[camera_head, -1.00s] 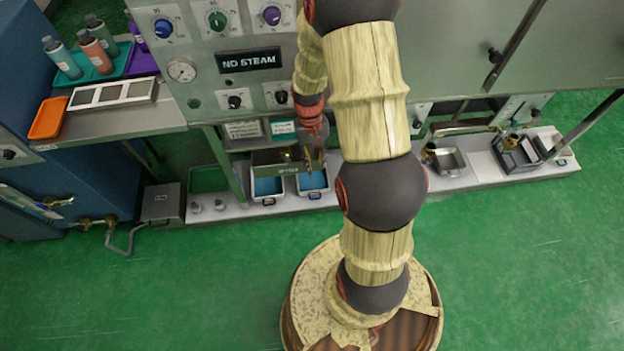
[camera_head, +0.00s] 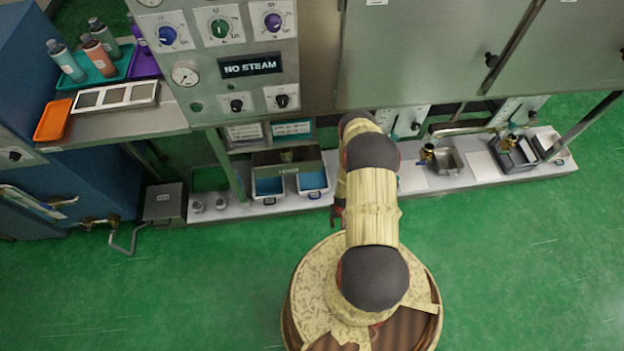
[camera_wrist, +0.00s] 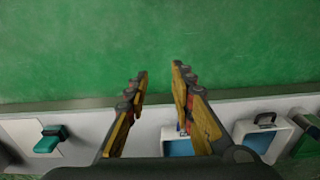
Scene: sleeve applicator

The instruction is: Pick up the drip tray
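I cannot tell for sure which thing is the drip tray. A small grey metal pan (camera_head: 449,163) sits on the low ledge below a brass valve, right of my arm. Two white bins with blue insides, a left one (camera_head: 268,188) and a right one (camera_head: 313,183), stand left of my arm. Bins also show in the wrist view, one right of the fingers (camera_wrist: 262,136) and one partly behind them (camera_wrist: 178,143). My gripper (camera_wrist: 160,70) has its fingers apart with nothing between them, over the ledge's edge and the green floor. My arm mostly hides it in the head view.
The low white ledge (camera_head: 425,181) runs along the machine. A teal block (camera_wrist: 50,138) lies on it in the wrist view. A dark caddy (camera_head: 515,152) stands at the ledge's right. An orange tray (camera_head: 53,120) is on the left counter. The floor in front is clear.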

